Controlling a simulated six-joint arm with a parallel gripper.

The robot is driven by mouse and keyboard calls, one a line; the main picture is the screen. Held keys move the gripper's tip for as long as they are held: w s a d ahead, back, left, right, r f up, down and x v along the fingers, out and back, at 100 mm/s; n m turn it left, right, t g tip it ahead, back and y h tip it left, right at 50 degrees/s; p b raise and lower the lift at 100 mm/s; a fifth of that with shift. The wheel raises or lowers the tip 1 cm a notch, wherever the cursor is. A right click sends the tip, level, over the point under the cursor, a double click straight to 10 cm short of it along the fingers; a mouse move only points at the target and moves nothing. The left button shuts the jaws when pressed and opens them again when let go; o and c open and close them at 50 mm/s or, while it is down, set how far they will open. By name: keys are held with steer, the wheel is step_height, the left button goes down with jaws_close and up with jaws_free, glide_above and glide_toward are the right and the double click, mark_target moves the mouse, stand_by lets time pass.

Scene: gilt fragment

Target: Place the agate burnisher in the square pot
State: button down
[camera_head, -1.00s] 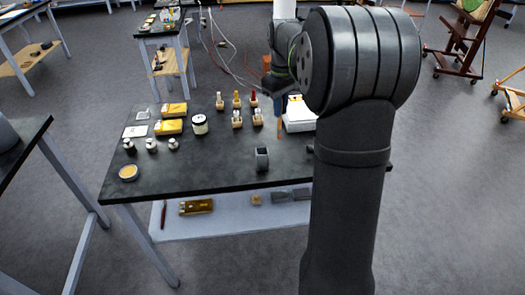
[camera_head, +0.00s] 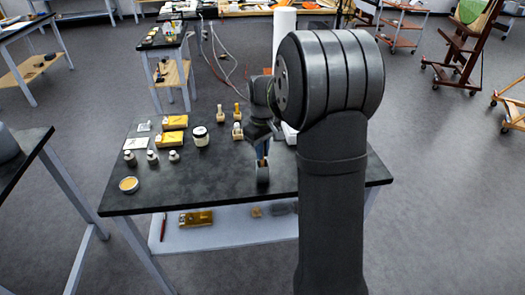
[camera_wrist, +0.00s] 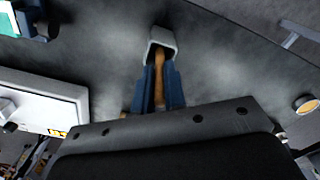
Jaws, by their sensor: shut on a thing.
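The agate burnisher (camera_wrist: 159,80) shows in the wrist view as a brown wooden handle between my gripper's blue fingers. My gripper (camera_wrist: 160,88) is shut on it. The square pot (camera_wrist: 162,38), grey with a dark opening, lies straight beyond the fingertips. The burnisher's far end overlaps the pot's opening; I cannot tell how deep it reaches. In the head view my gripper (camera_head: 262,152) points down just over the pot (camera_head: 263,176) near the table's front edge. The burnisher is mostly hidden there by the fingers.
The dark table (camera_head: 215,180) is clear left of the pot. A gold-filled dish (camera_head: 129,184), small bottles (camera_head: 152,157), a white-lidded jar (camera_head: 200,137) and yellow packets (camera_head: 169,139) stand left. Wooden holders (camera_head: 237,131) stand behind. A white box (camera_wrist: 45,100) is nearby, partly hidden by my arm.

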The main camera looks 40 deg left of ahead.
steer(key=shift+f, duration=0.25)
steer(key=c, duration=1.5)
jaws_free()
step_height(320, 180, up, 12)
steer(key=shift+r, duration=0.1)
step_height(320, 180, down, 13)
steer(key=shift+r, duration=0.15)
step_height(320, 180, up, 3)
steer(key=shift+f, duration=0.15)
steer(key=shift+r, duration=0.55)
